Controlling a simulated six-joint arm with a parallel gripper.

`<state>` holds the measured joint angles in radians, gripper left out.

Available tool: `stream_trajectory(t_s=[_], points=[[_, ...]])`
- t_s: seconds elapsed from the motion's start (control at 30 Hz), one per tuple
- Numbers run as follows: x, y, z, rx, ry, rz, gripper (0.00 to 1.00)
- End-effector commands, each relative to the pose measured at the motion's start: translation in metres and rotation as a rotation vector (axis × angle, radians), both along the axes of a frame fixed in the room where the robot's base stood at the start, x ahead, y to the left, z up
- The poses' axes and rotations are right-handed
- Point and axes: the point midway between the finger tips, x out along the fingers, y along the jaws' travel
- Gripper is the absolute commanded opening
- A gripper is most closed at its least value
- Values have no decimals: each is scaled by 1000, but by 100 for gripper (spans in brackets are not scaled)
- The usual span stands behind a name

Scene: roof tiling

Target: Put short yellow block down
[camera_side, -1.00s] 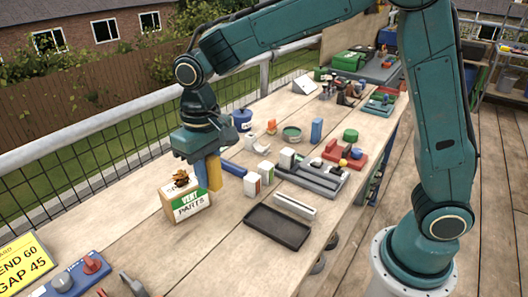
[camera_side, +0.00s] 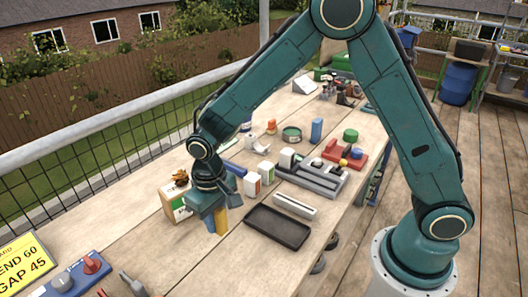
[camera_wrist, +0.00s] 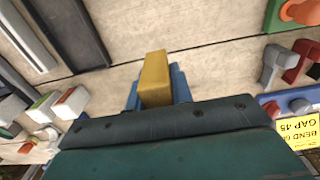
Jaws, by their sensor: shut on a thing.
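A short yellow block (camera_side: 222,222) is held upright in my gripper (camera_side: 213,222), just above or at the bench; I cannot tell whether its lower end touches. In the wrist view the yellow block (camera_wrist: 155,78) sits between two blue fingers, with my gripper (camera_wrist: 157,84) shut on it. The block is to the right of the vent parts box and to the left of the black tray. The arm hides part of the box.
The vent parts box (camera_side: 176,204) stands left of my gripper. The empty black tray (camera_side: 276,227) lies to the right. Small white boxes (camera_side: 252,184) stand behind. A blue switch panel (camera_side: 75,278) and yellow sign (camera_side: 20,265) are at front left. Bare bench (camera_side: 170,262) lies in front.

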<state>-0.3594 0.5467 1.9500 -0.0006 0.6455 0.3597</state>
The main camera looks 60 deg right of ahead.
Motion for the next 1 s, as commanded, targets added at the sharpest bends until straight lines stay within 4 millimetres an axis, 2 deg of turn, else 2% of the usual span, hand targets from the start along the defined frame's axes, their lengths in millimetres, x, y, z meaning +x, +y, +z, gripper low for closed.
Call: stream_trajectory(t_s=[0.1, 0.47, 0.8, 1.0], points=[[0, 0, -15, -1, 2, 0, 0], [0, 0, -24, 0, 1, 0, 0], [-1, 0, -58, -1, 3, 0, 0], [0, 0, -64, 0, 1, 0, 0]])
